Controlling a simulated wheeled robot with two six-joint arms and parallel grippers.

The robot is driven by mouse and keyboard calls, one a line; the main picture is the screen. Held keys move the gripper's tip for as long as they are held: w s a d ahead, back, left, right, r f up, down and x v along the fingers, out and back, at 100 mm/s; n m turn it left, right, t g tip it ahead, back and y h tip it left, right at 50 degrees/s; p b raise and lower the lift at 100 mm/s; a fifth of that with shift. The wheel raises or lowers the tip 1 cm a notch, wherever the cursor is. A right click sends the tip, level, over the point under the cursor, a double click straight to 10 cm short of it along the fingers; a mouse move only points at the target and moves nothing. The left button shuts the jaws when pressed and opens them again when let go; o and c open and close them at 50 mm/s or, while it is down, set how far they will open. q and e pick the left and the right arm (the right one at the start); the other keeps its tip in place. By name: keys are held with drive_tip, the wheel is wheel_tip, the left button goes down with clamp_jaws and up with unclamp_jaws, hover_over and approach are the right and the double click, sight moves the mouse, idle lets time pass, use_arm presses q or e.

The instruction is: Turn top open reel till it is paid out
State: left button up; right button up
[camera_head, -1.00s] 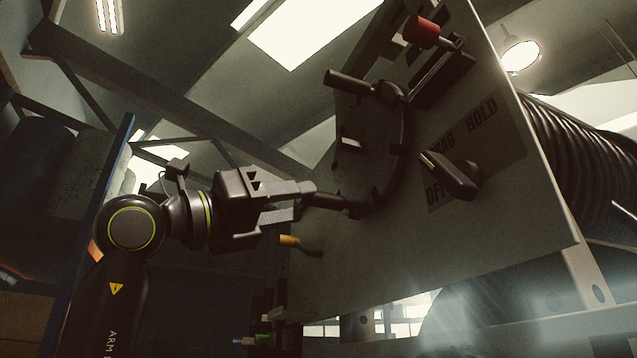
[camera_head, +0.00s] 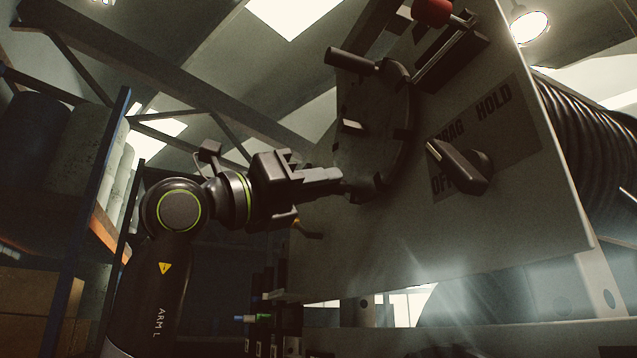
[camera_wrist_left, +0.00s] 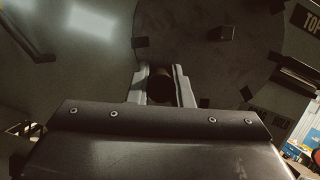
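The reel's dark round hand wheel (camera_head: 372,140) is mounted on the grey panel (camera_head: 490,235). One crank handle (camera_head: 352,59) sticks out at its upper left. My left gripper (camera_head: 340,180) is at the wheel's lower edge, over a second handle that it mostly hides in the head view. In the left wrist view this dark handle (camera_wrist_left: 160,86) lies between the two fingers, which appear closed against its sides. A selector knob (camera_head: 462,167) sits by the OFF, DRAG and HOLD markings. My right gripper is not in view.
A red knob (camera_head: 432,12) on a bracket is above the wheel. A yellow-tipped lever (camera_head: 306,230) is below the gripper. Coiled black hose (camera_head: 590,130) is behind the panel. Shelving with rolls (camera_head: 50,145) stands at left.

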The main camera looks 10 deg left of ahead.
use_arm(q)
clamp_jaws()
drive_tip(key=shift+a+r, duration=0.1)
drive_tip(key=shift+r, duration=0.05)
drive_tip(key=shift+w+a+r, duration=0.1)
drive_tip(key=shift+w, duration=0.05)
drive_tip(key=o, duration=0.7)
unclamp_jaws()
drive_tip(key=shift+o, duration=0.6)
drive_tip(key=shift+w, duration=0.1)
drive_tip(key=shift+b, duration=0.3)
